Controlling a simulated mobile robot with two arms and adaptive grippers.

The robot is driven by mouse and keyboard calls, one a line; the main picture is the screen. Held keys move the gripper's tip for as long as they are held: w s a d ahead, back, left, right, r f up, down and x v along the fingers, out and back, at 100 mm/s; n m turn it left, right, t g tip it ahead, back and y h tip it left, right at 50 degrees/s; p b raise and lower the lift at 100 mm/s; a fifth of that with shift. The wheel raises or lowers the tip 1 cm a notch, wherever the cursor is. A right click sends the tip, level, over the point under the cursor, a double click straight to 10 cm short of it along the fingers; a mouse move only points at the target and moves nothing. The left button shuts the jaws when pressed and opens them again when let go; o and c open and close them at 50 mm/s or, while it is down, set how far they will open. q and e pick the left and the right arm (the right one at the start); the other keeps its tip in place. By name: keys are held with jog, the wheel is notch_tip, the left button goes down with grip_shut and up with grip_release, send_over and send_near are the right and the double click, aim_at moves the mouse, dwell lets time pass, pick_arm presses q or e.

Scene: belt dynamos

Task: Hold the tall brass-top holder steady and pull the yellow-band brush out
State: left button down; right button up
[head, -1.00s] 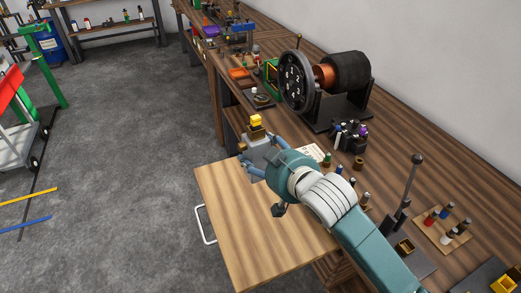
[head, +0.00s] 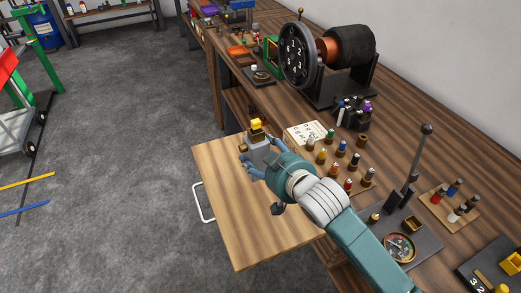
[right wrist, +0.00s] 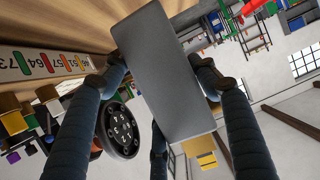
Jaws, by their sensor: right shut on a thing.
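My right gripper (head: 249,159) is shut around a grey block-shaped holder (head: 260,153) with a dark brass-coloured top (head: 257,135). A yellow piece (head: 257,124) sticks up from that top. The holder is upright, at the back edge of the pale wood board; I cannot tell whether it touches the board. In the right wrist view the grey body (right wrist: 172,75) fills the middle between my fingers, with the yellow piece (right wrist: 199,146) at its lower end. My left gripper is not in view.
The pale wood board (head: 235,220) is otherwise bare. To the right are a marked card (head: 305,133), a lever (head: 412,165), a gauge (head: 399,247) and a small board of coloured posts (head: 449,203). The dynamo with its numbered wheel (head: 296,56) stands behind.

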aim_at(261, 168)
jog(key=shift+f+b, duration=1.25)
jog(key=shift+f, duration=1.5)
jog(key=shift+f, duration=0.15)
jog(key=shift+f, duration=0.3)
jog(key=shift+p, duration=0.45)
jog(key=shift+f, duration=0.15)
